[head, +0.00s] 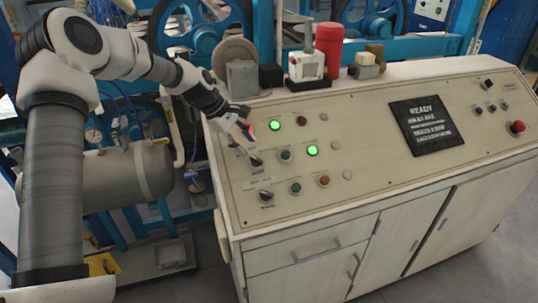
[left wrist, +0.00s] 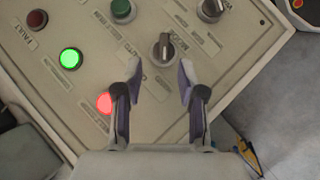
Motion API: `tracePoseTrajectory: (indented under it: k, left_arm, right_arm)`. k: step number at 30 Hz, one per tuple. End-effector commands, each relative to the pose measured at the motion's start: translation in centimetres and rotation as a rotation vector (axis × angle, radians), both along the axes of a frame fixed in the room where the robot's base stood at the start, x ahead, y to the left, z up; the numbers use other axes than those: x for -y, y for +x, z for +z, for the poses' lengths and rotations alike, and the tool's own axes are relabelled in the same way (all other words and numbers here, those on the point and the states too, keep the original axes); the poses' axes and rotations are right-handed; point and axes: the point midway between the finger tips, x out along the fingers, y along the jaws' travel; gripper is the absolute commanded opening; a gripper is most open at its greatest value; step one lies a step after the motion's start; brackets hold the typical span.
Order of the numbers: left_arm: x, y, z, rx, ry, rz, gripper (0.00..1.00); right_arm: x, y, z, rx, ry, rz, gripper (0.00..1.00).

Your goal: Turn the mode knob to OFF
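The mode knob (left wrist: 163,49) is a dark round knob with a grey grip bar, with lettering beside it on the beige panel. In the left wrist view its bar runs nearly up and down. In the head view the knob (head: 256,160) sits at the left of the sloped panel. My left gripper (left wrist: 160,70) is open and empty, its two fingertips apart just below the knob in the wrist view. In the head view the gripper (head: 247,142) hovers by the knob; contact cannot be told. My right gripper is not in view.
A second knob (head: 265,195) and a green button (head: 285,156) are close by. A lit red lamp (left wrist: 104,102) and a lit green lamp (left wrist: 70,58) lie left of the fingers in the wrist view. A dark READY screen (head: 424,124) is farther right.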

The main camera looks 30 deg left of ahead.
Motion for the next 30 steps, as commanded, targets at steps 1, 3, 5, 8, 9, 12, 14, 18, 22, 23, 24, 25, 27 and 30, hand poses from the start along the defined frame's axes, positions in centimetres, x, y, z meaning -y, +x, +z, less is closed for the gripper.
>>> tracePoseTrajectory:
  k: [1, 3, 5, 8, 9, 12, 14, 18, 22, 23, 24, 25, 27, 30]
  left_arm:
    - [0.3, 0.2, -0.8, -0.004, 0.001, 0.001, 0.40]
    - [0.8, 0.6, -2.1, -0.006, 0.002, 0.000, 0.40]
    - [1.3, 1.0, -3.2, -0.006, 0.002, 0.000, 0.40]
    - [2.0, 1.7, -4.7, -0.004, 0.002, -0.001, 0.40]
    - [2.2, 1.8, -5.2, -0.005, 0.002, 0.000, 0.40]
    - [2.5, 2.1, -5.8, -0.002, 0.002, 0.000, 0.40]
    - [2.5, 2.2, -5.9, -0.001, 0.002, 0.001, 0.40]
    - [2.5, 2.2, -5.9, -0.001, 0.002, 0.001, 0.40]
    - [2.5, 2.2, -5.9, -0.001, 0.002, 0.001, 0.04]
    - [2.5, 2.1, -5.9, -0.001, 0.001, 0.001, 0.00]
    - [2.5, 2.1, -5.9, -0.002, 0.001, 0.001, 0.00]
    - [2.5, 2.1, -5.9, -0.002, 0.001, 0.001, 0.00]
    - [2.5, 2.1, -6.0, -0.003, 0.001, 0.000, 0.00]
    - [2.6, 2.1, -5.9, -0.006, 0.003, -0.005, 0.00]
  right_arm:
    - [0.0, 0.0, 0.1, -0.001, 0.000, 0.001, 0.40]
    - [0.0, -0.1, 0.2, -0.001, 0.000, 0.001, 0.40]
    - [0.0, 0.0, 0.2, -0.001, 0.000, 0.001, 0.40]
    - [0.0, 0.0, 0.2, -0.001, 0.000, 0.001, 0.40]
    - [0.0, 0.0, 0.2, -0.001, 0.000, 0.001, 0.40]
    - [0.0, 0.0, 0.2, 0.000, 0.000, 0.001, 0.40]
    - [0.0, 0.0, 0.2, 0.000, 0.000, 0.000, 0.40]
    - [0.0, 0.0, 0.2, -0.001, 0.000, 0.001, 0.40]
    - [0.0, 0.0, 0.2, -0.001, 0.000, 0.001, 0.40]
    - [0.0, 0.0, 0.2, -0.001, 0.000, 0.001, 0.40]
    - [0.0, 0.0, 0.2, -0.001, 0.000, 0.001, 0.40]
    - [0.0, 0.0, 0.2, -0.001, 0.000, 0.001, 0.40]
    - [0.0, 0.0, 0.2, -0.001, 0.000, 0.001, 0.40]
    - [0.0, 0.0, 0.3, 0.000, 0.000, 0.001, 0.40]
